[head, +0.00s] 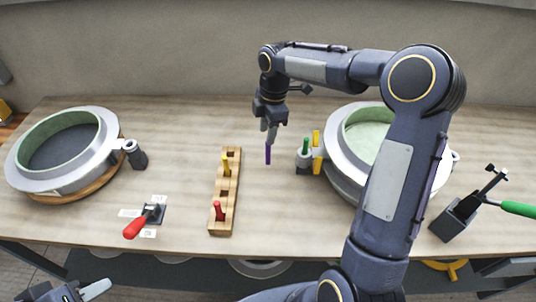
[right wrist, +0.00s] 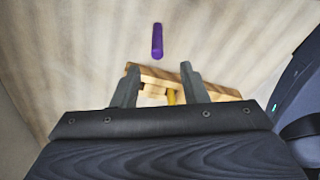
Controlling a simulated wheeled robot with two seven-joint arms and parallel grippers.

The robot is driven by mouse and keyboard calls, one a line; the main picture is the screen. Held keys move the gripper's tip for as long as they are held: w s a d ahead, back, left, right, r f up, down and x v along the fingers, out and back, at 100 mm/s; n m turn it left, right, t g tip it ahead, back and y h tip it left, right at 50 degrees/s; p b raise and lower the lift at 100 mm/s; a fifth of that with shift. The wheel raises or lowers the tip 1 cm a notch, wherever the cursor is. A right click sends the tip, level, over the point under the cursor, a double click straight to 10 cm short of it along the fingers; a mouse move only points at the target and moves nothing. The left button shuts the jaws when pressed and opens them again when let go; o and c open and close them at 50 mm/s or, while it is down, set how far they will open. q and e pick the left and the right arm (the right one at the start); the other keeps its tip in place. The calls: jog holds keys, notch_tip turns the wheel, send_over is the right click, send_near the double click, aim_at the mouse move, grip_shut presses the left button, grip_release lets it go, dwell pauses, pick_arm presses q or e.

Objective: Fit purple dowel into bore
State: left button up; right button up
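The purple dowel (head: 268,154) shows just below my right gripper (head: 270,134) in the head view. In the right wrist view the purple dowel (right wrist: 157,41) is beyond the tips of my right gripper (right wrist: 160,68), apart from both fingers. The fingers are spread with nothing between them. I cannot tell whether the dowel lies on the table or is above it. My left gripper (head: 80,292) is at the bottom left corner, partly cut off.
A wooden rack (head: 225,190) with yellow and red pegs stands left of the dowel. Green (head: 306,145) and yellow (head: 316,150) pieces stand beside the right mould (head: 345,175). A red-handled clamp (head: 137,226) lies left. Table between rack and right mould is mostly clear.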

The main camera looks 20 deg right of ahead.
send_over(268, 163)
jog(key=f, duration=0.7)
jog(key=shift+w+f+p, duration=0.2)
jog(key=shift+w+p, duration=0.1)
jog(key=shift+w, duration=0.05)
jog(key=shift+d, duration=0.1)
grip_shut()
